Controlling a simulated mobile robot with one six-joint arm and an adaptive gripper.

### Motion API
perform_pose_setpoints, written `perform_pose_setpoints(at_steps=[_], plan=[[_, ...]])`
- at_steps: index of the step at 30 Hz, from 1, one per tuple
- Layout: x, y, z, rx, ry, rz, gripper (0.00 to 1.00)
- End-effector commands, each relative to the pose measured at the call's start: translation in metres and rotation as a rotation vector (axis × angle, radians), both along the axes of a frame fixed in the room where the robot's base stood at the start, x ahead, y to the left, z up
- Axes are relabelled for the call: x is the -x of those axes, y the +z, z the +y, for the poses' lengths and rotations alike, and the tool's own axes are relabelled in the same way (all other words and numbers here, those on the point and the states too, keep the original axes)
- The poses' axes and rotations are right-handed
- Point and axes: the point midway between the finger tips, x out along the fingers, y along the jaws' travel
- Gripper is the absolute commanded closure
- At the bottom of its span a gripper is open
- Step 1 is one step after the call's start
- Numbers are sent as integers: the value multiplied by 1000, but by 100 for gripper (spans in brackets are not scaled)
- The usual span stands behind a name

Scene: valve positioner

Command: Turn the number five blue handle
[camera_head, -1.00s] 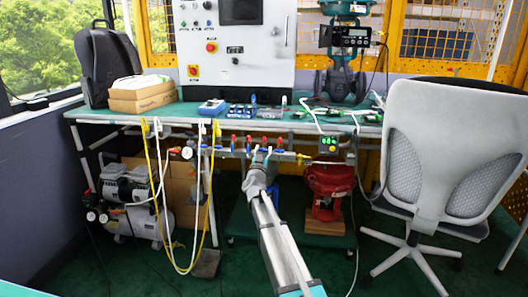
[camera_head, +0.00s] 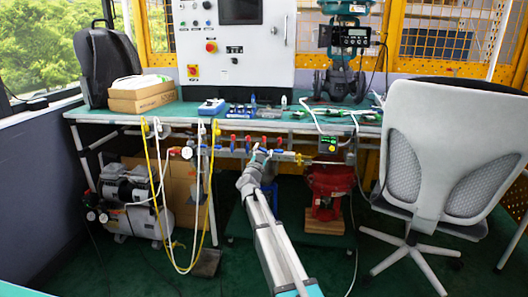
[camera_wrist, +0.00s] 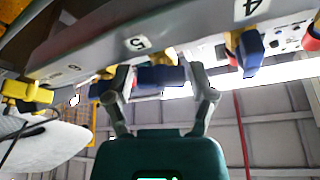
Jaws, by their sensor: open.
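In the wrist view, a blue handle (camera_wrist: 160,77) sits on the manifold just below the label "5" (camera_wrist: 137,43). My gripper (camera_wrist: 160,84) is open, with one finger on each side of this handle. I cannot tell whether either finger touches it. In the head view, my gripper (camera_head: 260,155) is at the pipe row under the bench front, and it partly hides the handles there. Another blue handle (camera_wrist: 251,52) hangs below the label "4" (camera_wrist: 247,8), to the right of my gripper.
A yellow handle (camera_wrist: 27,93) is left of my gripper in the wrist view. Red handles (camera_head: 248,139) stand along the pipe row. Yellow and white hoses (camera_head: 158,180) hang at the left. A grey chair (camera_head: 440,150) stands at the right, and a red actuator (camera_head: 328,182) below.

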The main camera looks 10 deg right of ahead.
Motion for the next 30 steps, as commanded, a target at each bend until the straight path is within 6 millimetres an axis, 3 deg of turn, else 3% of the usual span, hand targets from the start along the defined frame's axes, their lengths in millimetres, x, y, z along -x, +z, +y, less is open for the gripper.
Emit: perform_pose_setpoints(at_steps=[2,5,11,21,25,30], plan=[[0,0,0,0,1,0,27],[2,-1,2,0,1,1,9],[28,-15,15,0,3,0,9],[108,-51,57,-1,4,-1,9],[122,-56,64,-1,2,0,9],[124,-55,67,-1,2,0,9]])
